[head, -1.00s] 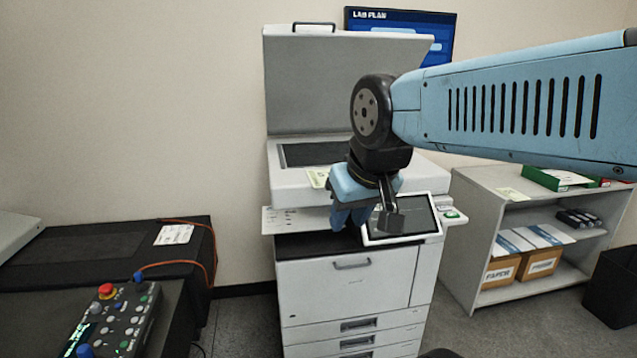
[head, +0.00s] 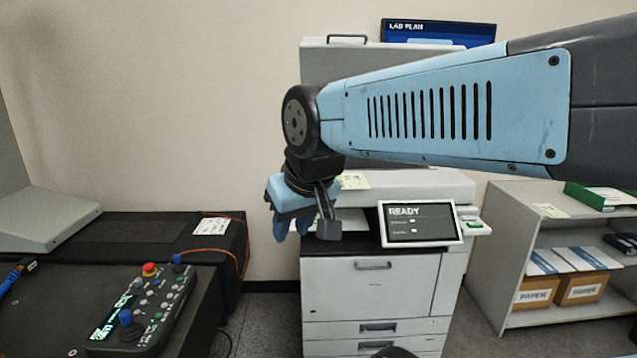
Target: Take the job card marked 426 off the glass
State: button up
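A pale greenish card (head: 353,180) lies at the front left of the copier's scanner bed, just right of my wrist; its marking is too small to read. The copier (head: 375,290) has its lid (head: 312,66) raised. The scanner glass is hidden behind my arm. My gripper (head: 290,232) points down at the copier's front left, left of the card in the picture and apart from it. I see nothing held in it, but its finger gap is unclear.
A lit panel reading READY (head: 420,222) juts out at the copier's front. Another card (head: 551,211) lies on the shelf unit (head: 505,250) at right, and a white paper (head: 211,228) on the black bench (head: 120,232).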

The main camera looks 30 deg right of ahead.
jog(key=shift+a, duration=0.25)
